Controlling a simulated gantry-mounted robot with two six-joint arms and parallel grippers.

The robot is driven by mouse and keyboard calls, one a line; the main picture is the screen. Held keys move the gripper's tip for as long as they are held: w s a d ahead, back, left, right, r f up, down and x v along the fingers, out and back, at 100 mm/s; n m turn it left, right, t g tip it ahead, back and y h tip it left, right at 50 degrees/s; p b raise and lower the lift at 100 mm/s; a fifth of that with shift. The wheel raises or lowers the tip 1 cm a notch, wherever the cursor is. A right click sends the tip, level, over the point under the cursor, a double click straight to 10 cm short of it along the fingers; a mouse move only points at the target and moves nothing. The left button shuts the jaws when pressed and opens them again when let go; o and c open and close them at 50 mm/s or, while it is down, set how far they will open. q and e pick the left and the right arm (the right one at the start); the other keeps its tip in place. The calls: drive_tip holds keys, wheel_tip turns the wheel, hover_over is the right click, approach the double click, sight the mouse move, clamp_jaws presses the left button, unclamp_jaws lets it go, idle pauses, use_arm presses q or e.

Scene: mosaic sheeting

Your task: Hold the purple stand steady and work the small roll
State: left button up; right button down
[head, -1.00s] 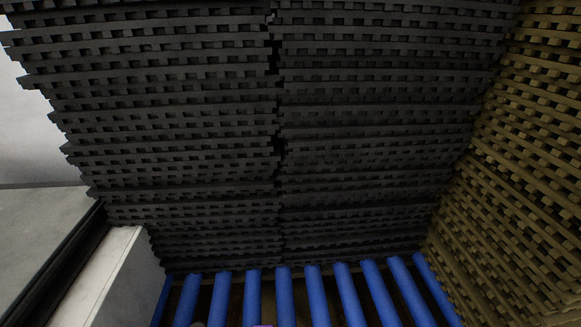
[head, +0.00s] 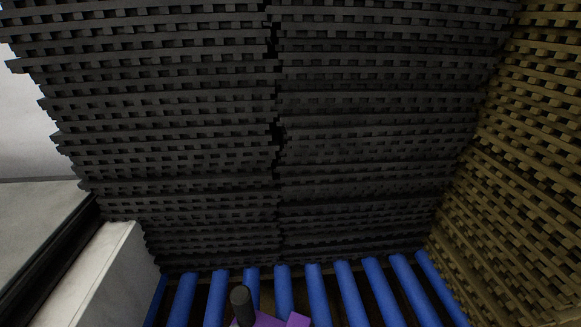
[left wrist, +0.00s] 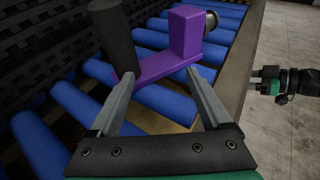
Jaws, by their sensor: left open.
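The purple stand (left wrist: 183,38) is in the left wrist view, with a flat bar and an upright block. A dark cylinder (left wrist: 114,40), perhaps the small roll, stands at the bar's left end. A round metallic piece (left wrist: 212,20) shows behind the block's right side. In the head view the stand (head: 262,321) and the cylinder (head: 241,304) are cut by the bottom edge. My left gripper (left wrist: 160,74) is open, its fingertips near the bar; I cannot tell whether they touch it. What seems to be my right gripper (left wrist: 262,80) is at the right, apart from the stand.
Blue rollers (head: 284,295) lie beneath the stand. Tall stacks of dark slatted sheets (head: 370,130) fill the back, and tan stacks (head: 530,190) stand at the right. A pale wall block (head: 100,275) is at the lower left. Grey floor (left wrist: 290,35) shows at the right in the wrist view.

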use_arm(q)
clamp_jaws()
drive_tip(key=shift+o, duration=1.7)
unclamp_jaws()
drive_tip(key=c, duration=0.4)
